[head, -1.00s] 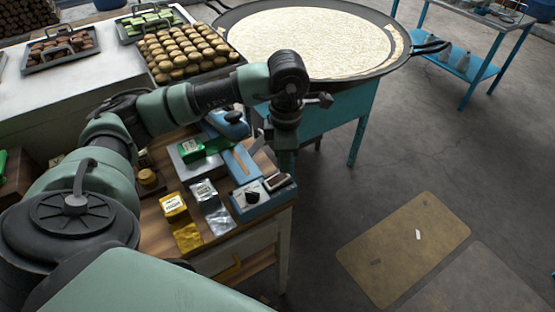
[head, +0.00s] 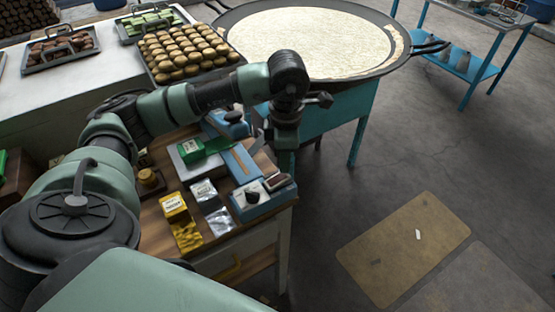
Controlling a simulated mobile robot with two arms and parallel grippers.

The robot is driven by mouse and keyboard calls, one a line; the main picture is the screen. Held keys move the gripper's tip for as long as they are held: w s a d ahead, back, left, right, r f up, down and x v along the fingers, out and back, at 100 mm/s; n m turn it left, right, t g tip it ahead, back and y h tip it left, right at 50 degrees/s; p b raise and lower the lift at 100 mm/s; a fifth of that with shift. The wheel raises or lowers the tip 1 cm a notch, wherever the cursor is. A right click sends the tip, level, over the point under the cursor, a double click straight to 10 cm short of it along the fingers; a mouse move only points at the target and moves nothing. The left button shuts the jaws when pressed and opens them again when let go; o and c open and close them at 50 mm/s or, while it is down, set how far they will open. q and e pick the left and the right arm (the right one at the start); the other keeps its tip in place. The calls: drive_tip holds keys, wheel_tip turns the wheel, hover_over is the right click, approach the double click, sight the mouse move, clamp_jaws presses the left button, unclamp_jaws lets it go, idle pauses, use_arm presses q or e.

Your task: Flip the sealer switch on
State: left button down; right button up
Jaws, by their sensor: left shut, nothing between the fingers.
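The sealer (head: 243,207) is a long blue device on the wooden table, with a white panel at its near end. The panel carries a round black knob (head: 252,197) and a dark reddish-brown switch (head: 277,182). I cannot tell which way the switch is set. My left gripper (head: 285,168) points down just behind the switch, at the table's right edge. It is shut and holds nothing. Whether it touches the sealer I cannot tell. My right gripper is not in view.
A large round pan (head: 315,42) stands behind. Trays of food (head: 185,52) stand at the back left. The floor at right is open.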

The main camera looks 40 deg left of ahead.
sight(284, 175)
use_arm(q)
drive_tip(key=shift+f+b, duration=1.1)
drive_tip(key=shift+f, duration=0.1)
idle(0.7)
drive_tip(key=shift+r, duration=0.1)
drive_tip(key=shift+r+p, duration=2)
drive_tip(key=shift+r, duration=1.5)
drive_tip(key=shift+f, duration=0.1)
